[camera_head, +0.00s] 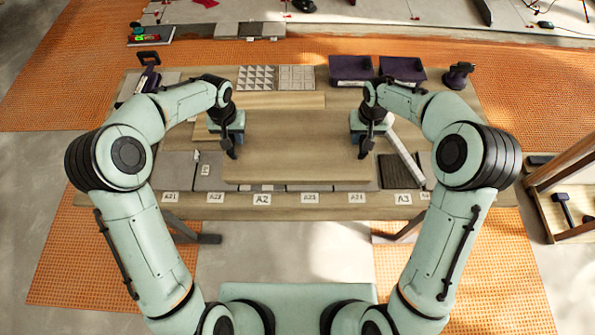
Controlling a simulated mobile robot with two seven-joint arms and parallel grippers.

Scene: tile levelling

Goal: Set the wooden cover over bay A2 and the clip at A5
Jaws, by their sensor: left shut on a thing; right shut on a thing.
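The wooden cover (297,150) is a wide, flat, light-brown board over the middle of the table. It spans the space between my two grippers, and the label A2 (262,200) shows just in front of its near edge. My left gripper (233,153) is shut on the cover's left side. My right gripper (363,152) is shut on its right side. Grey tiles show below the near edge; whether the board touches them I cannot tell. The bay under it is mostly hidden. I cannot make out the clip or a label A5.
Several other labels line the front of the table (450,198). A long pale bar (406,152) lies to the right, beside a dark tile (397,172). Patterned tiles (257,77) and purple trays (352,68) stand at the back. A wooden rack (570,180) stands off to the right.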

